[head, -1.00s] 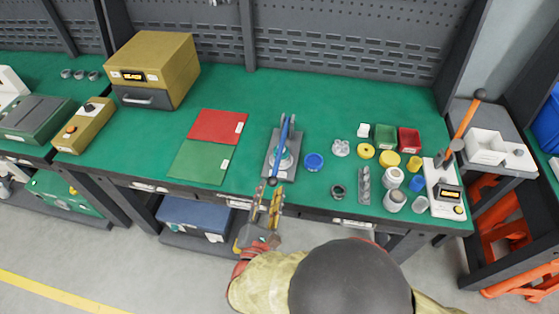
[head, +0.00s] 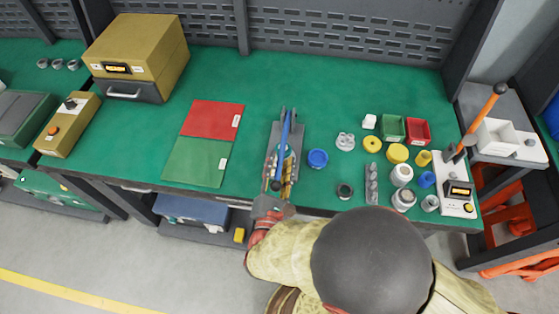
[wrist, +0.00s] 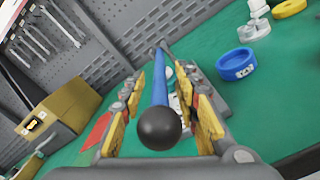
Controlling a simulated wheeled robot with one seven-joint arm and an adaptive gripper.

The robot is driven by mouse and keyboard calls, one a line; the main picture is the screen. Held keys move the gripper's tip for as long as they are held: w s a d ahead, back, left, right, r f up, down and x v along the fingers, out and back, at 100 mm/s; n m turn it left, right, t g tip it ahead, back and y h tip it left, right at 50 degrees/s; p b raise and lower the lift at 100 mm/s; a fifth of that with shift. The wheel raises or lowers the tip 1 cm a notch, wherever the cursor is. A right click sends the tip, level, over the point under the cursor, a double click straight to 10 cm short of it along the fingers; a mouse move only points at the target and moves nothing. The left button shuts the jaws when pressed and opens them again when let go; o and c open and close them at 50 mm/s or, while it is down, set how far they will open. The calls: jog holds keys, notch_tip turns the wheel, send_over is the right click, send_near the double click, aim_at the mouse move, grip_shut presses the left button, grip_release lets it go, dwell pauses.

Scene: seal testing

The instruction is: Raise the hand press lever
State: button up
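The hand press (head: 287,140) stands on the green bench near its front edge. Its blue lever (head: 285,135) slants toward me and ends in a black ball knob (head: 275,185). In the wrist view the knob (wrist: 159,128) and the blue lever (wrist: 160,78) lie between the two yellow-padded fingers. My gripper (wrist: 165,110) is open around the lever, with visible gaps on both sides. The base of the press is partly hidden in the wrist view.
Red (head: 212,120) and green (head: 197,162) mats lie left of the press. A blue ring (head: 317,158) sits just right of it, with several jars, caps and small bins beyond. A tester with an orange lever (head: 480,120) stands at the far right. A yellow box (head: 140,45) stands back left.

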jog(key=shift+c, duration=1)
grip_shut()
